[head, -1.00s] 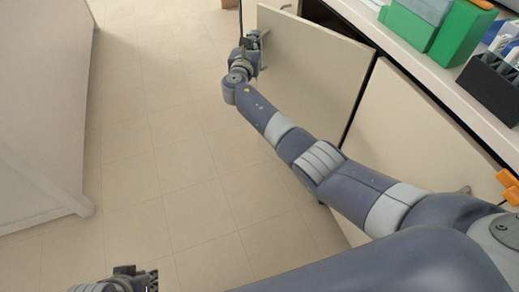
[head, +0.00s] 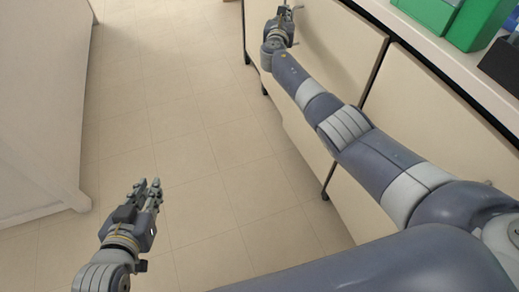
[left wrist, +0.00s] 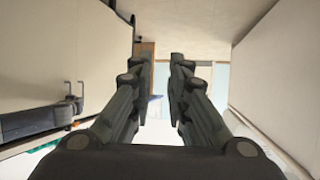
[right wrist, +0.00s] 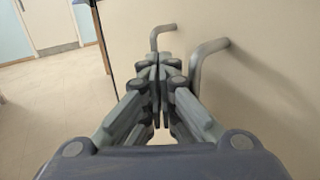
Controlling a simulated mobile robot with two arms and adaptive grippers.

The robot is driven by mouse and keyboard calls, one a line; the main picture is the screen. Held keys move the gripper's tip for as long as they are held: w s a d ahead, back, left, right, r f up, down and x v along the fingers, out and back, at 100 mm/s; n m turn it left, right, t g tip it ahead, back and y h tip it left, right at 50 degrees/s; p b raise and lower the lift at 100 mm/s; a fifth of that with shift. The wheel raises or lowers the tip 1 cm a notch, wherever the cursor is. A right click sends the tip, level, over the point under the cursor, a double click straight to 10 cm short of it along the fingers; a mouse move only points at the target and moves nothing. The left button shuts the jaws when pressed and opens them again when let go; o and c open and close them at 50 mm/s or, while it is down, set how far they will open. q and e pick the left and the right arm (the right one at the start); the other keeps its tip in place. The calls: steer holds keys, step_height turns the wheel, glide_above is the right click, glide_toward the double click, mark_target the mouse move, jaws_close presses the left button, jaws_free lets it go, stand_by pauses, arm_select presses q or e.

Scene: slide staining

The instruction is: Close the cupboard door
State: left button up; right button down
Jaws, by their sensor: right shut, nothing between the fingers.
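The beige cupboard door (head: 335,45) is at the top right of the head view, lying about flush with the cupboard front; any small gap is hard to tell. My right gripper (head: 290,12) is shut and empty at the door's far part. In the right wrist view, its closed fingers (right wrist: 160,75) are in front of the door face (right wrist: 265,75), by the grey bar handle (right wrist: 205,58), and hide part of it. I cannot tell whether they touch. My left gripper (head: 150,187) is open and empty above the floor, away from the cupboard; its fingers are apart in the left wrist view (left wrist: 161,72).
A neighbouring cupboard panel (head: 430,115) stands nearer me under the white counter edge (head: 440,60), with green boxes (head: 478,22) and a dark rack (head: 503,62) on top. A pale cabinet (head: 40,110) stands at left. The tiled floor (head: 190,110) between is clear.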

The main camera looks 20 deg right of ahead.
arm_select(q)
steer(key=shift+w+d+r+t, duration=0.15)
steer(key=shift+w+r+t, duration=0.15)
steer(key=shift+r, duration=0.2)
arm_select(e)
steer(key=shift+d, duration=0.3)
